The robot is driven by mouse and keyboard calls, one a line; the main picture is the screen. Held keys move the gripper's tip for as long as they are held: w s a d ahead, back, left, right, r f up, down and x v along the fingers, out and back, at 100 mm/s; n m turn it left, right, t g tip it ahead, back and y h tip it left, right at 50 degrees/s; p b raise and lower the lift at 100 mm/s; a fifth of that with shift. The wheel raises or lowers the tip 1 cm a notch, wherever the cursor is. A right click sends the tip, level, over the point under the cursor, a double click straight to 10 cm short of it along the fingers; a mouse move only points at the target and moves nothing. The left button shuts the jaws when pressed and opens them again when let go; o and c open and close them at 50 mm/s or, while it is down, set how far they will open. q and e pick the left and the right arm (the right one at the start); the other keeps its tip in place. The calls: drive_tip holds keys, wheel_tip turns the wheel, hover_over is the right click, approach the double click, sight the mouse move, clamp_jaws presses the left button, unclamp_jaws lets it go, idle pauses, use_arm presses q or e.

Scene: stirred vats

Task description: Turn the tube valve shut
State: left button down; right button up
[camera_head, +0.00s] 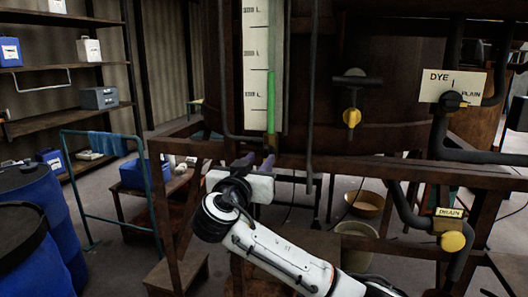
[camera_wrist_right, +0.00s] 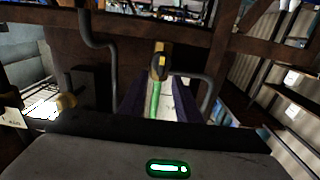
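The sight tube (camera_head: 271,100) with green liquid runs down a white scale board on the brown vat. The tube valve, a brass body with a dark and yellow handle (camera_wrist_right: 161,63), shows at the end of the green tube in the right wrist view. In the head view a small brass part (camera_head: 270,141) shows at the tube's foot. My right gripper (camera_head: 256,162) is just below it, with its purple fingers apart. In the wrist view the valve appears between and beyond the open fingers (camera_wrist_right: 160,105); I see no contact. My left gripper is not in view.
A yellow-handled valve (camera_head: 352,117) is on the vat to the right. A DYE/PLAIN sign (camera_head: 450,86) and a DRAIN valve (camera_head: 452,241) are further right. A brown wooden frame (camera_head: 330,162) crosses below the vat. Blue barrels (camera_head: 40,190) stand at left.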

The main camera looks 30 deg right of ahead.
sight(265, 153)
drive_tip(key=p+x, duration=0.1)
drive_tip(key=x, duration=0.4)
drive_tip(key=shift+w, duration=0.1)
clamp_jaws()
